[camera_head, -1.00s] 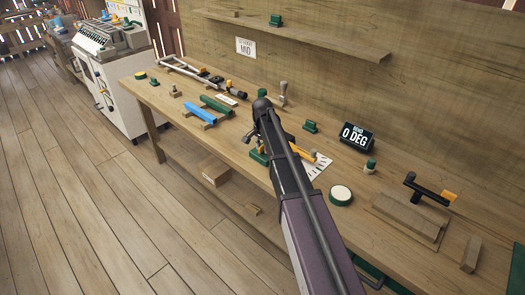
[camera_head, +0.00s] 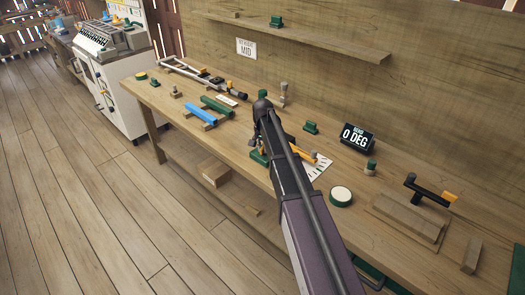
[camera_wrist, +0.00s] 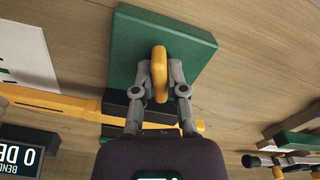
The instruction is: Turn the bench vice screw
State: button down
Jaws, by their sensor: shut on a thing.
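In the wrist view my gripper (camera_wrist: 159,80) is shut on a yellow rounded handle (camera_wrist: 159,62), one finger on each side of it. The handle stands in front of a green block (camera_wrist: 195,50), part of the bench vice. A long yellow bar (camera_wrist: 60,104) and a dark block lie behind the gripper and are partly hidden by it. In the head view my arm covers most of the vice. Only a bit of its green body (camera_head: 257,157) and some yellow at the right of the arm show. The gripper's grip is hidden there.
A white marked sheet (camera_head: 318,168) lies right of the vice. A sign reading 0 DEG (camera_head: 357,138) stands behind it. Blue (camera_head: 201,115) and green bars lie to the left. A round green-rimmed disc (camera_head: 341,196) and a crank-like tool (camera_head: 430,190) are to the right.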

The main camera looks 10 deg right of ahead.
jog(key=shift+n, duration=0.5)
jog(key=shift+s+n, duration=0.1)
jog(key=shift+n, duration=1.8)
jog(key=shift+n, duration=0.8)
jog(key=shift+d+n, duration=0.1)
jog(key=shift+n, duration=1.1)
jog(key=shift+n, duration=2)
